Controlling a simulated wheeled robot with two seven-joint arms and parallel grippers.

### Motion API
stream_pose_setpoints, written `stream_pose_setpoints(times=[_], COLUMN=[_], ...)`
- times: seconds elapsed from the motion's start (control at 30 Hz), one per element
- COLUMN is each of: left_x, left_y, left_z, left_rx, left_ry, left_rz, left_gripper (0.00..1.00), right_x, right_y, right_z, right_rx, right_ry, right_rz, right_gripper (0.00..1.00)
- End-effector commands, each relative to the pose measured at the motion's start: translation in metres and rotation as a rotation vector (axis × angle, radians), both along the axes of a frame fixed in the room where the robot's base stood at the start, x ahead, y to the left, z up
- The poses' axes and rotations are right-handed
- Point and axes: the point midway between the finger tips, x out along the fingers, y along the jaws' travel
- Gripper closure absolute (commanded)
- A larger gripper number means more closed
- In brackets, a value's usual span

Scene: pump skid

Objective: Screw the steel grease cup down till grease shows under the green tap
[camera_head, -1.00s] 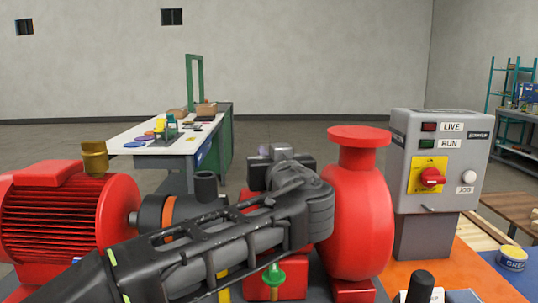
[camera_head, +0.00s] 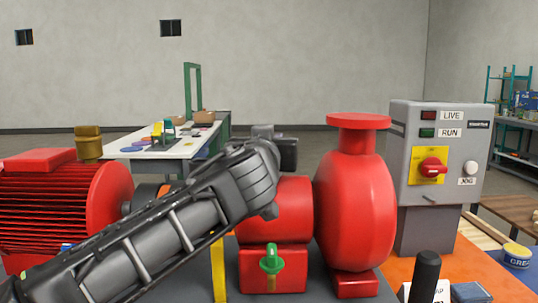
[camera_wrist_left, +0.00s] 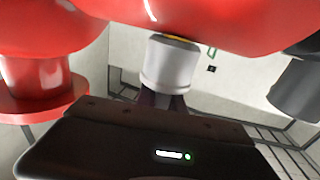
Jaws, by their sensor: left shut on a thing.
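The steel grease cup (camera_wrist_left: 168,62) shows in the left wrist view against the red housing (camera_wrist_left: 215,22), with a thin yellow band where they meet. My left gripper (camera_wrist_left: 166,98) is shut on the cup; its fingertips are mostly hidden by its own dark body. In the head view the arm and wrist cover much of this spot, and the dark gripper body (camera_head: 287,153) shows behind the wrist. The green tap (camera_head: 271,260) is on the front of the red pedestal below the housing. My right gripper is not in view.
A brass cup (camera_head: 88,142) stands on the red motor (camera_head: 60,210) at left. The red pump casing (camera_head: 355,215) is close on the right. Beyond it stand a grey control box (camera_head: 438,140) and a grease tin (camera_head: 516,254). A bench (camera_head: 170,150) is behind.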

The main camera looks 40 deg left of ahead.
Motion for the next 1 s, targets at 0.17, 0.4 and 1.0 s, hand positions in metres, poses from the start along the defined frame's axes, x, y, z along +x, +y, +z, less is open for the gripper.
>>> stream_pose_setpoints(times=[0.17,0.4,1.0], left_x=[0.001,0.003,0.004], left_y=[-0.003,-0.009,-0.013], left_z=[0.006,0.009,-0.001], left_rx=[-0.004,-0.004,-0.001], left_ry=[0.000,0.002,0.004], left_rz=[-0.158,-0.316,-0.433], left_gripper=[1.00,1.00,1.00], right_x=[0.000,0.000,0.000], right_y=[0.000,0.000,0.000], right_z=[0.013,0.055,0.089], right_rx=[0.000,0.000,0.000], right_ry=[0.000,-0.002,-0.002], right_rz=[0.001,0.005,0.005], right_gripper=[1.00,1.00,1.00])
